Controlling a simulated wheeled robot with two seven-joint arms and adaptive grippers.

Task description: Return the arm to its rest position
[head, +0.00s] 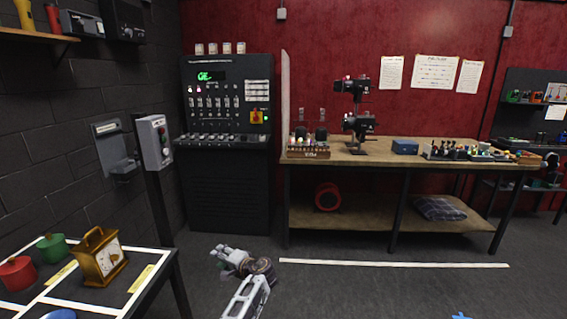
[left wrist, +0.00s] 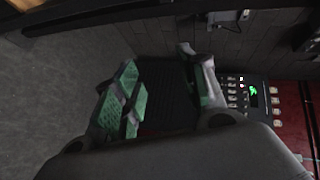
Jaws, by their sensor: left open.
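My left arm comes up from the bottom edge of the head view, and its gripper (head: 226,258) is low over the dark floor, pointing left. It also shows in the left wrist view (left wrist: 160,75), with its green-padded fingers apart and nothing between them. It touches nothing that I can see. A grey button box (head: 155,142) with green and red buttons stands on a black post, up and left of the gripper. My right gripper is not in view.
A dark table (head: 150,296) at lower left holds a brass clock (head: 98,257), a green pot (head: 53,247) and a red pot (head: 17,273). A black control console (head: 227,190) stands behind. A wooden workbench (head: 390,154) is at the right. Floor around the gripper is clear.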

